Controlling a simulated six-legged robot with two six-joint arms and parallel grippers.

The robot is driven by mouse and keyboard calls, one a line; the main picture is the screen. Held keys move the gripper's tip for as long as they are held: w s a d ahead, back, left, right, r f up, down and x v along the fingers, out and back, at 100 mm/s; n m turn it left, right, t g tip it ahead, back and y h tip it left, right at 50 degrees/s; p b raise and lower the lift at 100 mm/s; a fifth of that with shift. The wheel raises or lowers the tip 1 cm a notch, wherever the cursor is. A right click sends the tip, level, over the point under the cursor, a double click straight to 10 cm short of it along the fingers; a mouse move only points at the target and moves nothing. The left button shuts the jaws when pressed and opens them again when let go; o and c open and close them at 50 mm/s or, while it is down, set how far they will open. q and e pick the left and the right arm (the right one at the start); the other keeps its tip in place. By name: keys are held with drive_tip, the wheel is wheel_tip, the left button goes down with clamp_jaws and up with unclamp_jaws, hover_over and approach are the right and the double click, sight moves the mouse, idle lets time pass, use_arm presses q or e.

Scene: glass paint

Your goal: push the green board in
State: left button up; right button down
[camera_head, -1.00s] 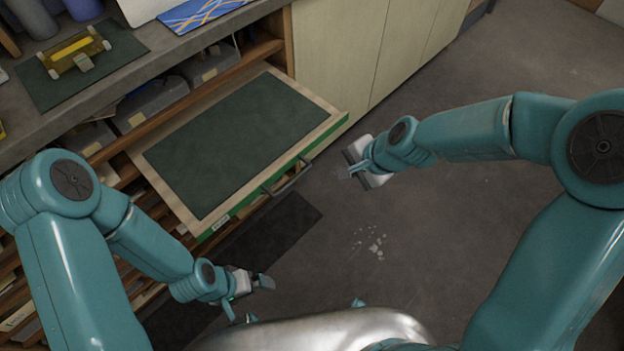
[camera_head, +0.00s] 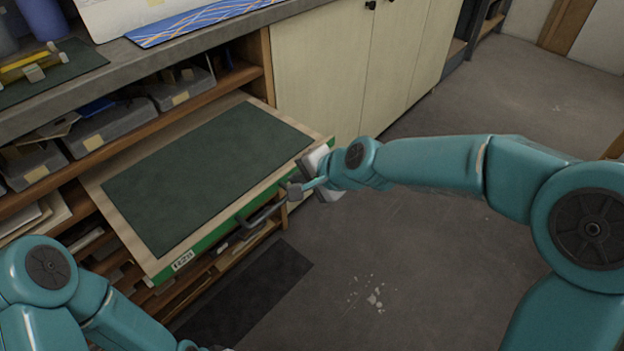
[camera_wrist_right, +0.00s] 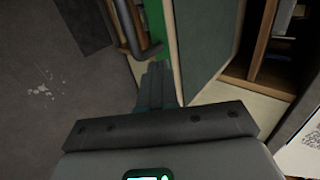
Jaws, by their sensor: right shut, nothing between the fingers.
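The green board (camera_head: 205,180) is a pull-out board with a dark green top, a pale wooden border and a bright green front edge with a dark handle (camera_head: 262,214). It sticks out of the shelving under the counter. My right gripper (camera_head: 294,190) is shut and empty at the board's front edge, by the right end of the handle. In the right wrist view the shut fingers (camera_wrist_right: 158,80) point at the green edge beside the handle; I cannot tell whether they touch it. My left arm is at the lower left, and its gripper is almost wholly out of the picture.
The grey counter (camera_head: 150,65) holds a blue patterned sheet (camera_head: 195,22) and a yellow tool on a dark mat. Grey bins (camera_head: 110,130) sit on the shelf below. Pale cabinets (camera_head: 330,70) stand to the right. A dark floor mat (camera_head: 245,295) and white fragments (camera_head: 375,298) lie on open floor.

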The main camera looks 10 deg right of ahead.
drive_tip(key=shift+x, duration=1.3)
use_arm(q)
drive_tip(key=shift+f, duration=0.3)
use_arm(e)
drive_tip(key=shift+w, duration=0.1)
